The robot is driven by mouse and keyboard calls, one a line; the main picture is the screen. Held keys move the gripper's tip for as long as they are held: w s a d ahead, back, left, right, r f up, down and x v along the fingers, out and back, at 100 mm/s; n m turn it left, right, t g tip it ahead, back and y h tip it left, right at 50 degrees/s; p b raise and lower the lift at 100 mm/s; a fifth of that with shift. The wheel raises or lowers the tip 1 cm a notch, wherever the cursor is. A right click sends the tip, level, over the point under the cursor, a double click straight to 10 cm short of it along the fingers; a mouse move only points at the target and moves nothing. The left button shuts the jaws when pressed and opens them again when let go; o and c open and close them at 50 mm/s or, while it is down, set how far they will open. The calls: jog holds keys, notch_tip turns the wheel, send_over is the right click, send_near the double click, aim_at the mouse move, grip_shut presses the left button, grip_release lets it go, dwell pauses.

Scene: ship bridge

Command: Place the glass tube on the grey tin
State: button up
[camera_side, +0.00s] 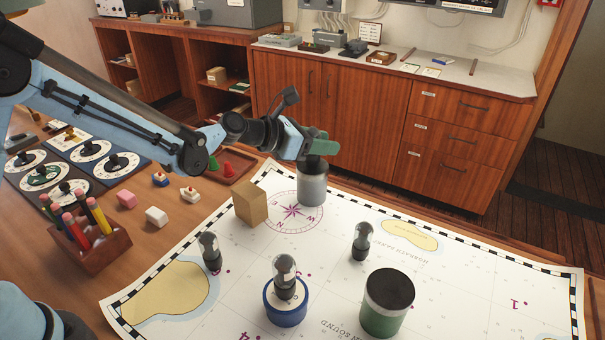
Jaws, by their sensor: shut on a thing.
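The grey tin (312,188) stands upright at the far edge of the chart, beside the compass rose. My gripper (313,148) is directly above it, with its fingers low over the dark top of the tin. It is shut on what seems to be the glass tube, mostly hidden by the fingers. I cannot tell whether that tube touches the tin. Other glass tubes with dark bases stand upright: one on the chart at left (209,252), one at right (362,241), and one on the blue tin (286,308).
A green tin (384,312) with a black lid stands at the front right. A cardboard box (250,204) is just left of the grey tin. The chart's right side is clear.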

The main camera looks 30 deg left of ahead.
jog(key=o, duration=1)
jog(key=shift+o, duration=0.2)
jog(key=shift+r, duration=0.15)
jog(key=s+a+m+g+y, duration=0.1)
jog(key=s+a+m+y, duration=0.1)
jog(key=s+a+m, duration=0.3)
jog(key=s+a+r+m+g+y, duration=0.1)
jog(key=s+a+m+y, duration=0.2)
jog(key=s+m, duration=1)
jog(key=s+a+r+m+g+y, duration=0.1)
jog(key=s+a+m+g+y, duration=0.1)
jog(key=s+a+m, duration=0.5)
jog(key=shift+s+m+y, duration=0.3)
jog(key=shift+s+m, duration=0.8)
jog(key=shift+m, duration=1)
